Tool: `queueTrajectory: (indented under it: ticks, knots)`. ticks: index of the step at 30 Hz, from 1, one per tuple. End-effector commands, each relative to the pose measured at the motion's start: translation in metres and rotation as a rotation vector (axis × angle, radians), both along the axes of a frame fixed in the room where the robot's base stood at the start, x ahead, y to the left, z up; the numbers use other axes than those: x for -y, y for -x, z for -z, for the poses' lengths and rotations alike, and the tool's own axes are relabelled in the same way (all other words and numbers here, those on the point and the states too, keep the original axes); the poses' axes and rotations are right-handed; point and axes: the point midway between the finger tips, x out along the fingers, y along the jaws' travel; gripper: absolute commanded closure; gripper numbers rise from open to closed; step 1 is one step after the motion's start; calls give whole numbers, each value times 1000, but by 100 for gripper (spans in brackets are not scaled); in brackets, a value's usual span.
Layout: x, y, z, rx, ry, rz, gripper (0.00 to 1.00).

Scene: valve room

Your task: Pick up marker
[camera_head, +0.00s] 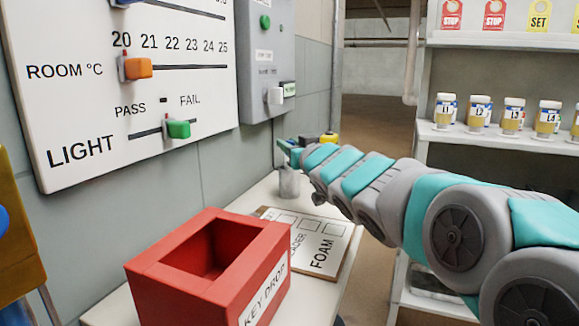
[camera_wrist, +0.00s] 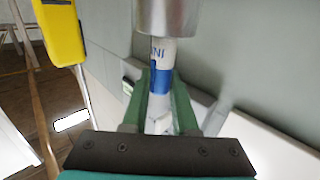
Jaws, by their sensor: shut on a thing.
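The marker (camera_wrist: 160,52) is a white cylinder with a blue band and partly visible dark lettering. In the wrist view it stands between the two green fingers of my gripper (camera_wrist: 161,80), which is shut on it. A metal grey cup (camera_wrist: 168,16) shows at the marker's far end; I cannot tell whether the marker's end is still inside it. In the head view my gripper (camera_head: 287,147) is at the far end of my arm, just above the grey cup (camera_head: 289,182) on the table. The marker cannot be made out there.
A red key drop box (camera_head: 150,290) stands on the table (camera_head: 110,312), with a labelled board (camera_head: 345,240) behind it. A wall panel (camera_head: 75,110) with sliders and a grey box (camera_head: 262,60) are at the left. Shelves (camera_head: 450,132) with labelled jars stand at the right.

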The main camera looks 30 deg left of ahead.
Motion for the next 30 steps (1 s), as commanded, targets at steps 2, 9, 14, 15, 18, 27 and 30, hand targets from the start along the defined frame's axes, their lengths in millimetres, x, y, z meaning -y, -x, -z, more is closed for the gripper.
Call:
queueTrajectory:
  ticks: [2,9,14,15,18,27,30]
  knots:
    - [0,0,0,0,0,0,100]
    - [0,0,0,0,0,0,100]
    - [1,0,-3,-1,-1,0,100]
    - [1,0,-5,-1,-1,0,100]
    - [5,0,-12,-1,-2,0,100]
    - [3,1,-56,-2,-4,-2,100]
    - [3,1,-71,2,-5,-3,100]
